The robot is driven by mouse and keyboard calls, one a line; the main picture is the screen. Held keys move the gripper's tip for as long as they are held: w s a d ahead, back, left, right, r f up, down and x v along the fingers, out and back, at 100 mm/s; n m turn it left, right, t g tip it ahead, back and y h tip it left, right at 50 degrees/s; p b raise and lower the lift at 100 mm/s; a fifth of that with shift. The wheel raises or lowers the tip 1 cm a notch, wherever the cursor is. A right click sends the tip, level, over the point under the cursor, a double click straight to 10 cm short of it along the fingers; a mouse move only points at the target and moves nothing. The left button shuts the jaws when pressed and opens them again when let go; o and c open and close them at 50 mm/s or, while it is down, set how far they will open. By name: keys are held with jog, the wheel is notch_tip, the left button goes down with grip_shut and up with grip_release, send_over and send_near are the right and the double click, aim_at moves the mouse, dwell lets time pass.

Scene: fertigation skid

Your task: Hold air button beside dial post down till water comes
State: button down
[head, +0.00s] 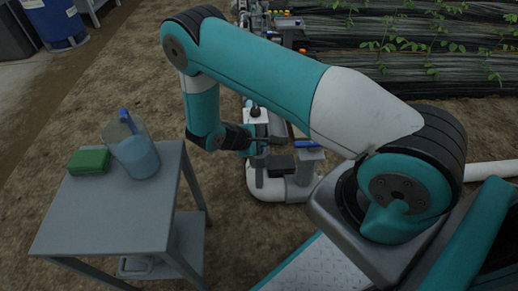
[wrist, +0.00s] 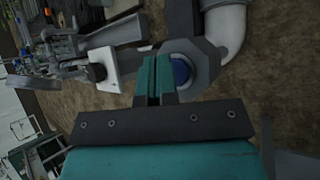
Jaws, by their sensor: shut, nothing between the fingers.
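A round blue button (wrist: 181,70) sits in a grey rounded housing (wrist: 208,62) in the wrist view. My gripper (wrist: 158,62) is shut and empty, its two teal fingers side by side. The fingertips overlap the left edge of the button; I cannot tell whether they touch it or whether it is pressed. To the left stands a white post top with a black knob (wrist: 97,72), which looks like the dial post. In the head view the white post top (head: 257,116) shows behind my gripper (head: 266,144), and the button is hidden. No water is visible.
A blue-handled grey valve (head: 307,146) stands right of my gripper on white pipework (head: 272,194). A grey table (head: 105,215) at left holds a green sponge (head: 90,161) and a blue jug (head: 138,156). Planted beds (head: 420,60) lie behind. Bare soil separates table and pipework.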

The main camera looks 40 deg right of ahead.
jog(key=shift+f, duration=0.4)
dwell(1.9)
jog(key=shift+r, duration=0.15)
dwell(1.8)
jog(key=shift+r+p, duration=0.55)
jog(key=shift+r, duration=0.15)
notch_tip(320, 180, up, 5)
jog(key=p, duration=0.4)
